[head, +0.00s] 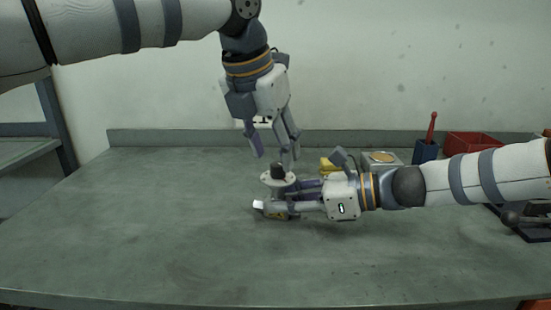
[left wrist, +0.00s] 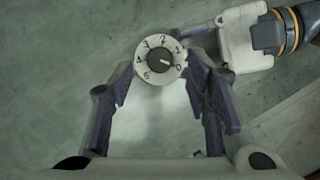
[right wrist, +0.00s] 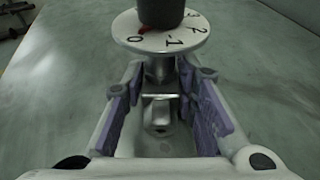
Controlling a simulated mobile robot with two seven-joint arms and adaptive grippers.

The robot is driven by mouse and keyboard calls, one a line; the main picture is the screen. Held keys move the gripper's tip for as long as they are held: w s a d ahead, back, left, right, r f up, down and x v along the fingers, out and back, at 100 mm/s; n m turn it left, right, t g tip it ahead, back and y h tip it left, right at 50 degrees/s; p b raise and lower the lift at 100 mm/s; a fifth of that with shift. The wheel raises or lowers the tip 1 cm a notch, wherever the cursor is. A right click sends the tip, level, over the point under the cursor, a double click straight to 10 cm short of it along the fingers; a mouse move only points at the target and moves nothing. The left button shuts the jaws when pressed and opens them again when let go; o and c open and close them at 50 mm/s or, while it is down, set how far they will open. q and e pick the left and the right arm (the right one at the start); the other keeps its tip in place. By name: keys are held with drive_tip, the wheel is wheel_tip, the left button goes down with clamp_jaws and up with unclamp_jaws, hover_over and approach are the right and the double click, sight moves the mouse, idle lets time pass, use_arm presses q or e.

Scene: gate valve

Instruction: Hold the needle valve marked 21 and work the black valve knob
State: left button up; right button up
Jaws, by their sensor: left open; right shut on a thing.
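The needle valve (head: 276,210) is a metal body with a white numbered dial (head: 268,181) and a black valve knob (head: 277,169) on top. My right gripper (head: 292,204) comes from the right and is shut on the body below the dial. In the right wrist view the body (right wrist: 158,112) lies between the fingers (right wrist: 158,90), under the dial. My left gripper (head: 275,150) is open, pointing down above the knob. In the left wrist view the black knob (left wrist: 160,60) shows between and beyond the open fingers (left wrist: 160,70). I cannot read the mark 21.
Behind my right gripper stand a yellow object (head: 327,166) and a grey box with a round tan top (head: 382,157). A blue holder with a red-handled tool (head: 426,150) and a red bin (head: 472,144) are at the back right. The left of the grey bench (head: 130,220) is clear.

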sight(278, 164)
use_arm(q)
drive_tip(key=shift+x, duration=1.45)
clamp_jaws()
drive_tip(key=shift+n, duration=0.3)
drive_tip(key=n+y, duration=0.1)
drive_tip(key=n, duration=0.2)
drive_tip(key=n+y, duration=0.1)
drive_tip(key=n, duration=0.1)
drive_tip(key=shift+d+n+t, duration=0.15)
drive_tip(key=shift+n+t, duration=0.25)
drive_tip(key=n+y, duration=0.1)
drive_tip(key=n, duration=0.1)
drive_tip(key=n+y, duration=0.1)
drive_tip(key=n, duration=0.2)
drive_tip(key=shift+d+g+y, duration=0.15)
drive_tip(key=shift+g+y, duration=0.15)
drive_tip(key=shift+n, duration=0.5)
